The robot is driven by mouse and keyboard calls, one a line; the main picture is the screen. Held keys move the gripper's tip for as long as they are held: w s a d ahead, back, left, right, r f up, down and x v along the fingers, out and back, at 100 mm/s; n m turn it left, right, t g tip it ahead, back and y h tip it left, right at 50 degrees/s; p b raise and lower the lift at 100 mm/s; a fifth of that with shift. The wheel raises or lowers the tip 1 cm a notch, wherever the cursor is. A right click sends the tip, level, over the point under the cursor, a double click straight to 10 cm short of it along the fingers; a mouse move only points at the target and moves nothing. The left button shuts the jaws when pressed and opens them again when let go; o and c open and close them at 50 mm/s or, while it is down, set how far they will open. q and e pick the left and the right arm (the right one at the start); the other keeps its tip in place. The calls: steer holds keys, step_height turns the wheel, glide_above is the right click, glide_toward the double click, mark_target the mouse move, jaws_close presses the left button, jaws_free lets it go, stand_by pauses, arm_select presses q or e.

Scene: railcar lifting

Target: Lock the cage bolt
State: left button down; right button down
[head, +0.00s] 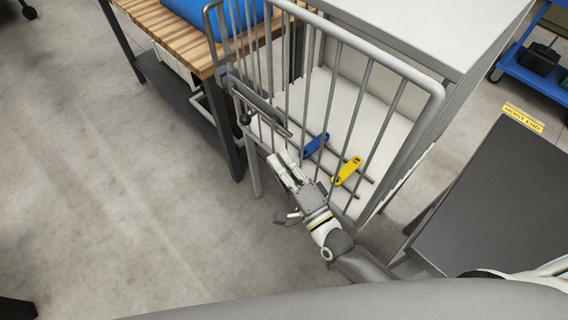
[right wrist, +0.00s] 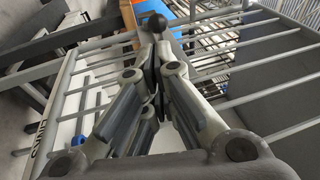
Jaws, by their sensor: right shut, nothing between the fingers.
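The cage gate (head: 425,78) is a grey barred frame that stands in front of a white-floored enclosure. The cage bolt (head: 262,104) is a dark bar on the left part of the gate, with a dark ball knob (head: 245,118). The knob also shows at the top of the right wrist view (right wrist: 154,21), just beyond my fingertips. My right gripper (head: 281,161) is shut and empty, below and a little right of the knob, apart from it in the head view. It also shows shut in the right wrist view (right wrist: 159,68). My left gripper is not in view.
A blue tag (head: 315,145) and a yellow tag (head: 347,170) are on rods behind the bars. A wooden bench (head: 180,35) with a blue object stands at the upper left. A dark table (head: 500,200) is at right. The floor left of the gate is clear.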

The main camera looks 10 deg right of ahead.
steer(key=b+x, duration=0.1)
steer(key=x, duration=0.9)
